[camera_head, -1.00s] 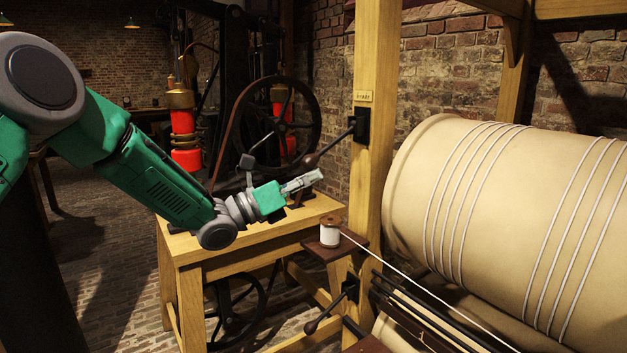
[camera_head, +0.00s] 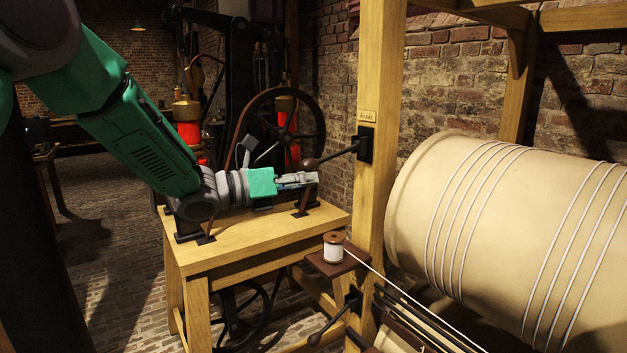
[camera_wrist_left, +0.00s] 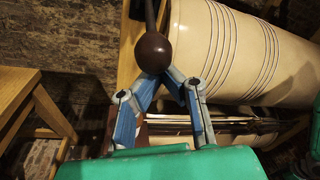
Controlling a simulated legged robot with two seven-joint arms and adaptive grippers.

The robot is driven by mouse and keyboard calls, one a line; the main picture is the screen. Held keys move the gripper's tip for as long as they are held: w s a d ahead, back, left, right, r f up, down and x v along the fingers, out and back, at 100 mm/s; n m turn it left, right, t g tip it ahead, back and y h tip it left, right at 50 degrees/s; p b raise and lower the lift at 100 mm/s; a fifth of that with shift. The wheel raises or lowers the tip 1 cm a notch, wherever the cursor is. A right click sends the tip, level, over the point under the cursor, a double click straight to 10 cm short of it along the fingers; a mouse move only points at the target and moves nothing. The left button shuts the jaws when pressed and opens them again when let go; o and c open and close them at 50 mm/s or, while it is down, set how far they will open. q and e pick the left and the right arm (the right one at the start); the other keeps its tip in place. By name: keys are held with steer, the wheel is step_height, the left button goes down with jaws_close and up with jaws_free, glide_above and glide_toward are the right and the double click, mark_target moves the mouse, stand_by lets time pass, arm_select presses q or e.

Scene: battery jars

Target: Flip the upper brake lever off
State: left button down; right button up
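The upper brake lever is a black rod with a dark round knob (camera_head: 309,164). It sticks out left from a black mount (camera_head: 365,145) on the wooden post, under a small label plate. My left gripper (camera_head: 312,178) is just below the knob, pointing right. My right gripper is not in view.
A lower lever (camera_head: 314,340) sits further down the post. A thread spool (camera_head: 333,248) stands on a small shelf right of the wooden table (camera_head: 245,244). A large cream drum (camera_head: 480,215) fills the right side. A black flywheel (camera_head: 318,125) stands behind the gripper.

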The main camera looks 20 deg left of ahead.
arm_select(q)
step_height(320, 180, up, 9)
steer(key=g+y+p, duration=0.3)
steer(key=p, duration=0.6)
steer(key=shift+s+f+n+g, duration=0.1)
steer(key=shift+n+g, duration=0.2)
steer(key=shift+w+r, duration=0.25)
steer(key=shift+r, duration=0.6)
